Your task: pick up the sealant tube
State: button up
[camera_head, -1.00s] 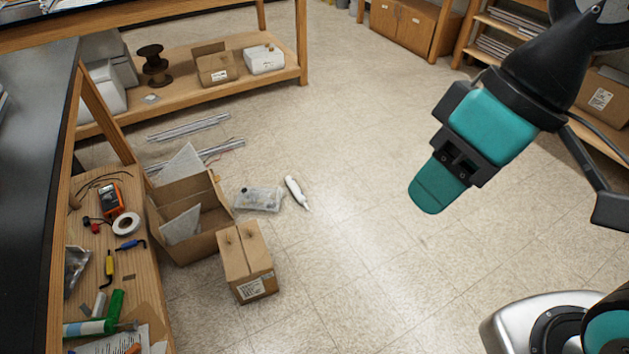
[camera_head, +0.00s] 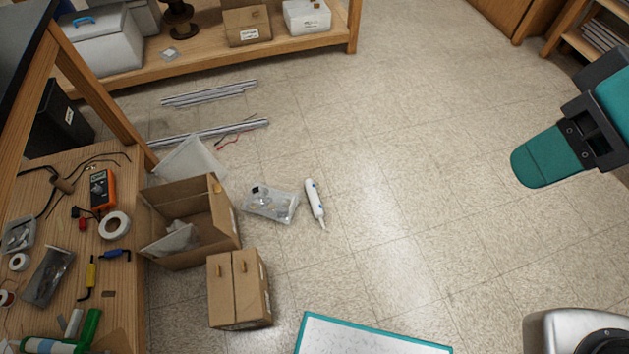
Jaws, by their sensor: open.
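The sealant tube (camera_head: 315,201) is a slim white tube with a narrow tip and small blue marks. It lies on the floor near the middle of the view, its tip pointing down the picture. My gripper (camera_head: 547,158) has teal fingers and is at the right edge, well to the right of the tube and apart from it. It is open and I see nothing in it. The fingers overlap from this angle, so the gap between them is hidden.
A clear bag of parts (camera_head: 271,203) lies just left of the tube. An open carton (camera_head: 190,222) and a closed carton (camera_head: 239,289) stand farther left. Metal extrusions (camera_head: 210,132) lie behind. A teal-edged white panel (camera_head: 365,335) is at the bottom. The floor right of the tube is clear.

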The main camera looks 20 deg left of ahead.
aim_at(316, 206)
jog(key=u, duration=0.5)
jog(key=i, duration=1.3)
jog(key=u, duration=0.55)
